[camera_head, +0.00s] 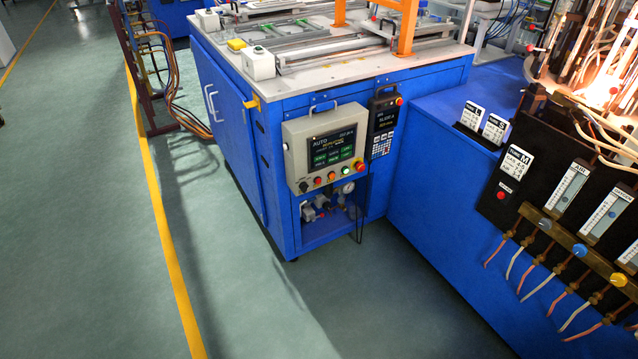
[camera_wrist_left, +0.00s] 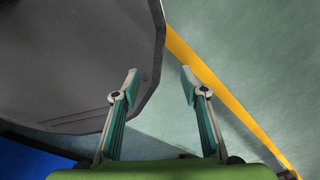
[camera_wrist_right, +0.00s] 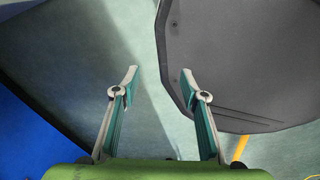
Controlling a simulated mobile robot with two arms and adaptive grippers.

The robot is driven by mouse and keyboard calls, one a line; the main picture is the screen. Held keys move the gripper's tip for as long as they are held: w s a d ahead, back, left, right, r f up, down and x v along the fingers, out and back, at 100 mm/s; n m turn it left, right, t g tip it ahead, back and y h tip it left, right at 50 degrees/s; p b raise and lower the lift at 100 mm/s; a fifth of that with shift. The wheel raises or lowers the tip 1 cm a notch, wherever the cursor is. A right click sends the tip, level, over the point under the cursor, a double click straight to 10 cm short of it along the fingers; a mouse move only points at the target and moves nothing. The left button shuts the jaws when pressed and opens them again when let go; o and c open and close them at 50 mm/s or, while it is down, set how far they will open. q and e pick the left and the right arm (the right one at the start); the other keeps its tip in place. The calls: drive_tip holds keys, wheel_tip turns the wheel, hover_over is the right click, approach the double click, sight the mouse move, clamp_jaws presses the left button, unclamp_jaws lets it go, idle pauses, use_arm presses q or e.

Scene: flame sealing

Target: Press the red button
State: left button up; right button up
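A grey control box (camera_head: 326,120) with a lit screen hangs on the front of the blue machine cabinet. Its lower row holds a black knob (camera_head: 304,187), a red button (camera_head: 318,181), an orange-red button (camera_head: 332,177), a green lit button (camera_head: 346,170) and a red mushroom button (camera_head: 359,165) on yellow. My left gripper (camera_wrist_left: 159,82) is open and empty over the floor beside my base in its wrist view. My right gripper (camera_wrist_right: 159,82) is open and empty in its wrist view. Neither gripper shows in the head view.
A dark handheld panel (camera_head: 382,118) with a red knob hangs right of the box. A blue bench (camera_head: 440,190) juts forward at the right, with a black gauge panel (camera_head: 540,180) bearing another red button (camera_head: 502,196). Green floor (camera_head: 330,310) in front is clear.

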use_arm(q)
drive_tip(key=shift+s, duration=0.85)
drive_tip(key=c, duration=0.5)
clamp_jaws()
drive_tip(key=shift+w, duration=0.6)
use_arm(e)
drive_tip(key=shift+s, duration=0.4)
use_arm(q)
drive_tip(key=shift+s, duration=0.15)
use_arm(e)
drive_tip(key=shift+s, duration=0.2)
